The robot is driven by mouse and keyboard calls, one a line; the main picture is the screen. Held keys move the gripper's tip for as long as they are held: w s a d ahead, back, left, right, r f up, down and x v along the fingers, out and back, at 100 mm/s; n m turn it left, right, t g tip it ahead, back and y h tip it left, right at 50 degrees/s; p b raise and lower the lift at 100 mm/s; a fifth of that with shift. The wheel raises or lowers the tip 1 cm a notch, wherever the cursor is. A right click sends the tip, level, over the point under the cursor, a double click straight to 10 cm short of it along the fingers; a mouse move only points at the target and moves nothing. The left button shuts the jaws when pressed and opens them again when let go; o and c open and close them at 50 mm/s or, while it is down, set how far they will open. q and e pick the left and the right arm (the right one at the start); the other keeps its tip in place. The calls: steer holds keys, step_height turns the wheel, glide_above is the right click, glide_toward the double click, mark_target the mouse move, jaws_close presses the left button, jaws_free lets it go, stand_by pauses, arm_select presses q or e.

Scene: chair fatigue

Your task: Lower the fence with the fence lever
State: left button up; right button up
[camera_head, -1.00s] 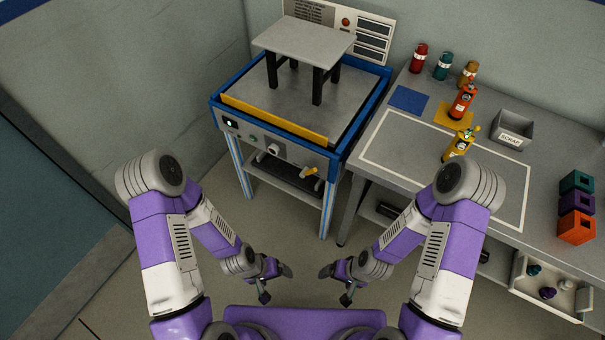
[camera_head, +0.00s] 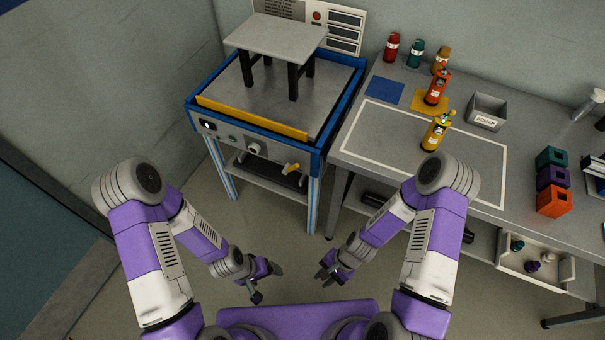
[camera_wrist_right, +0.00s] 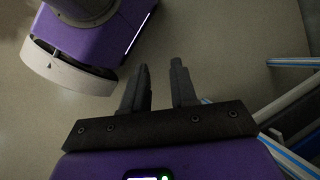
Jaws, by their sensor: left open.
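The fence (camera_head: 250,118) is a yellow bar standing up along the front edge of the blue-framed machine's top. The fence lever (camera_head: 291,168) is a small yellow-orange handle at the right of the machine's front panel. My left gripper (camera_head: 267,283) is open and empty, low in front of the machine and well apart from the lever. My right gripper (camera_head: 326,276) is also empty, below and right of the lever. The right wrist view shows its two dark fingers (camera_wrist_right: 158,82) apart with bare floor between them.
A small grey table-like piece (camera_head: 275,38) stands on the machine (camera_head: 192,108). The workbench (camera_head: 385,180) at right carries several bottles, a scrap bin (camera_head: 487,112) and coloured boxes (camera_head: 553,178). Open floor lies between my grippers and the machine.

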steer(key=w+a+m+y, duration=0.1)
steer(key=m, duration=0.2)
steer(key=a+m+y, duration=0.1)
steer(key=m+y, duration=0.1)
steer(key=m, duration=0.1)
steer(key=w+a+f+m+g+y, duration=0.1)
steer(key=a+m, duration=0.1)
steer(key=m, duration=0.2)
steer(key=shift+w+y, duration=0.3)
steer(key=shift+y, duration=0.1)
jaws_close()
steer(key=w+d+r+m+t+y, duration=0.1)
steer(key=w+r+m+t+y, duration=0.1)
steer(key=w+m+t+y, duration=0.4)
steer(key=w+r+m+t+y, duration=0.2)
steer(key=w+r+m, duration=0.1)
steer(key=w+m, duration=0.65)
steer(key=w+d+r+m+t+h, duration=0.1)
steer(key=w+d+m+t, duration=0.3)
steer(key=d+m+t, duration=0.5)
steer(key=shift+w+r+m+t+b, duration=0.4)
steer(key=shift+r+m+b, duration=0.05)
steer(key=shift+m, duration=0.3)
steer(key=shift+a, duration=0.1)
